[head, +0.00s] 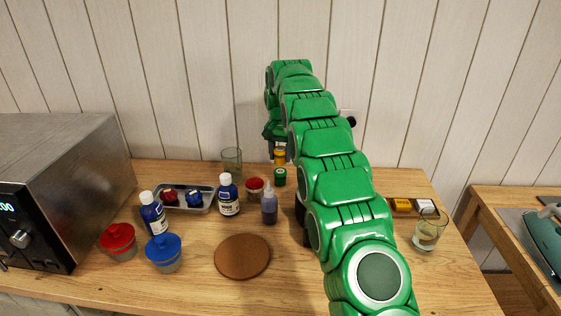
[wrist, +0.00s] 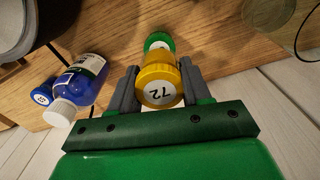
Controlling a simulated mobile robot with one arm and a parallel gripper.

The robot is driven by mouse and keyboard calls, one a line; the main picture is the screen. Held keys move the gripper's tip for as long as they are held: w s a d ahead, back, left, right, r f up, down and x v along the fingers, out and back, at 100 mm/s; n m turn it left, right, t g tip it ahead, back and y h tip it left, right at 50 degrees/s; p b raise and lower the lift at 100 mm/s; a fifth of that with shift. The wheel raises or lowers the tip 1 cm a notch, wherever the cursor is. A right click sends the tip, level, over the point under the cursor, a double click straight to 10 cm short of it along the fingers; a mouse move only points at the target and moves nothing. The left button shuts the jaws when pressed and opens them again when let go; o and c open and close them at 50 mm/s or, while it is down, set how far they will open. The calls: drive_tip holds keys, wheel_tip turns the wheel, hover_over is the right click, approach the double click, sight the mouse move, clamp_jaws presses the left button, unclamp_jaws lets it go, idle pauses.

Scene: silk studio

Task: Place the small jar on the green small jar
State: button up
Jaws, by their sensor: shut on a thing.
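The small jar (wrist: 160,78) is yellow with a "72" label on its end. My gripper (wrist: 157,88) is shut on it, one finger on each side. In the head view the yellow jar (head: 280,157) hangs below my gripper (head: 279,148), near the back of the table. The green small jar (head: 280,177) stands on the table and appears just below the yellow jar. In the wrist view the green jar (wrist: 159,40) shows just past the yellow jar, partly hidden by it. I cannot tell whether the two jars touch.
A red-topped jar (head: 255,188), a dropper bottle (head: 269,206) and a blue bottle (head: 228,195) stand left of the green jar. A glass (head: 232,161) stands behind them. A brown round board (head: 242,256) lies in front. My arm hides part of the table to the right.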

sight(281, 161)
drive_tip(key=shift+f, duration=1.5)
drive_tip(key=shift+f, duration=0.15)
drive_tip(key=o, duration=1.2)
